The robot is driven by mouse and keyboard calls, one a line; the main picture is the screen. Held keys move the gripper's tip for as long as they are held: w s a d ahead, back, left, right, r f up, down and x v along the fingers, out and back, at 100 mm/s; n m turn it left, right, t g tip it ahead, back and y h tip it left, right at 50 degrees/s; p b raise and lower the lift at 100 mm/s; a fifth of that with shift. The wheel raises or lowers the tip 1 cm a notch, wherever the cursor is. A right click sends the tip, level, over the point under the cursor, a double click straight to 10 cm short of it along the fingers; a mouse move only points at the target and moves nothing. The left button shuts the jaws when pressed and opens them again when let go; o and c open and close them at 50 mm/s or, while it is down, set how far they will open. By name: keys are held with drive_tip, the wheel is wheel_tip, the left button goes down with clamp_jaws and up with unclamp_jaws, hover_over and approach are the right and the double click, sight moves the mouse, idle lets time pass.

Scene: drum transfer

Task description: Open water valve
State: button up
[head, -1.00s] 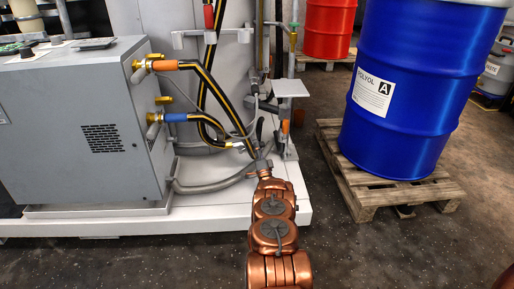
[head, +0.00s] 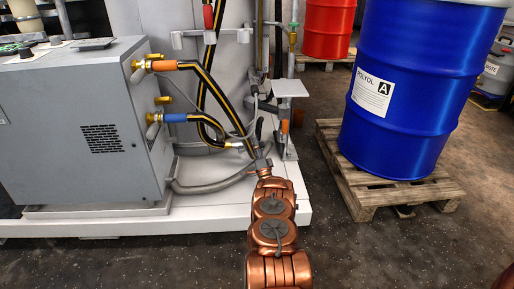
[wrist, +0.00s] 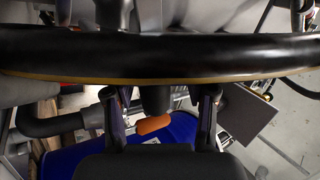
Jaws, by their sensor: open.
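An orange handle (wrist: 154,124), which looks like the valve handle, shows between and beyond my fingers in the wrist view. A small orange part in the head view (head: 284,127), right of my gripper, may be the same one. My gripper (wrist: 157,98) is open, its two dark fingers apart with nothing held between them. In the head view my gripper (head: 258,138) is small and dark among the hoses, so its contact with anything cannot be told. A black hose with a yellow stripe (wrist: 180,55) crosses close in front of the wrist camera and hides part of the view.
A grey machine cabinet (head: 80,135) with orange-ended and blue-ended hoses stands at left on a white platform (head: 110,226). A blue drum (head: 420,90) stands on a wooden pallet (head: 362,196) at right. A red drum (head: 328,30) is behind. Dark floor is free in front.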

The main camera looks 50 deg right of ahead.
drive_tip(key=shift+r, duration=4.75)
